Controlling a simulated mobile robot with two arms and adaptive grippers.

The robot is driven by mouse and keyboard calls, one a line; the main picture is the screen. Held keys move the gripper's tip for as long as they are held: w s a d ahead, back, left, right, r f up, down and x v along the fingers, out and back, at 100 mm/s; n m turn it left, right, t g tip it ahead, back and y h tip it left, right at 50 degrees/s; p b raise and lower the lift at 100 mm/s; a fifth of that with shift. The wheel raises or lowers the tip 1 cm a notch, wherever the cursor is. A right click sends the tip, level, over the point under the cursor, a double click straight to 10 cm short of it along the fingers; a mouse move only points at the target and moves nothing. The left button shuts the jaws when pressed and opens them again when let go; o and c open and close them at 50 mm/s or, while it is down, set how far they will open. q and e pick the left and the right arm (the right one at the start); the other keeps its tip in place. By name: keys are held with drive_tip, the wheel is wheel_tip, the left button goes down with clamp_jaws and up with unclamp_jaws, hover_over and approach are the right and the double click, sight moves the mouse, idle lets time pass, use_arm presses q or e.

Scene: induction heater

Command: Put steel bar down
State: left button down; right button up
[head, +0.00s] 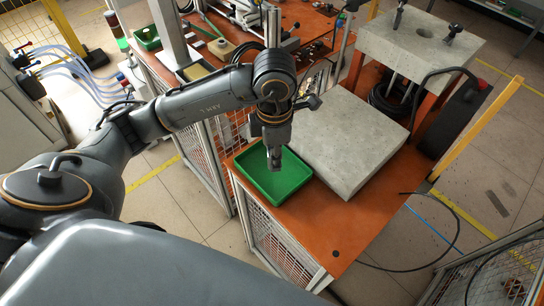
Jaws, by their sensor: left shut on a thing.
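My left gripper (274,157) points down over the green tray (253,183) on the orange table. It is shut on the steel bar, of which little can be told apart from the grey fingers at this size. The fingertips are over the inside of the tray, near its middle. Whether the bar touches the tray floor cannot be told. The visible part of the tray floor looks empty. My right gripper is not in view.
A thick grey slab (350,140) lies on the orange table (330,225) just right of the tray. Behind the tray stand a mesh guard and a cluttered orange bench (305,22). The table's front part is clear. A black cable (445,200) lies on the floor at right.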

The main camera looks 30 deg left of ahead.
use_arm(q)
drive_tip(key=shift+w+a+f, duration=0.3)
drive_tip(key=shift+w+f, duration=0.15)
drive_tip(key=shift+f, duration=0.15)
drive_tip(key=shift+w+a+f, duration=0.25)
drive_tip(key=shift+w+f, duration=0.2)
drive_tip(key=shift+f, duration=0.15)
drive_tip(key=shift+w+a+f+p, duration=0.2)
drive_tip(key=shift+w+f+p, duration=0.15)
drive_tip(key=shift+f, duration=0.15)
drive_tip(key=f, duration=0.1)
drive_tip(key=f+p, duration=0.1)
drive_tip(key=f, duration=0.1)
drive_tip(key=shift+w+a, duration=0.2)
drive_tip(key=shift+w, duration=0.05)
drive_tip(key=shift+f, duration=0.35)
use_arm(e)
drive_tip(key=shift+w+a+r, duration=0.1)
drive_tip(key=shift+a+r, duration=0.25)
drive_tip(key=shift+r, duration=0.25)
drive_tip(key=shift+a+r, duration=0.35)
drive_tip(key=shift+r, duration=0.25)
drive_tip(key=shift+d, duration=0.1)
use_arm(q)
drive_tip(key=shift+f, duration=0.25)
drive_tip(key=c, duration=1.1)
unclamp_jaws()
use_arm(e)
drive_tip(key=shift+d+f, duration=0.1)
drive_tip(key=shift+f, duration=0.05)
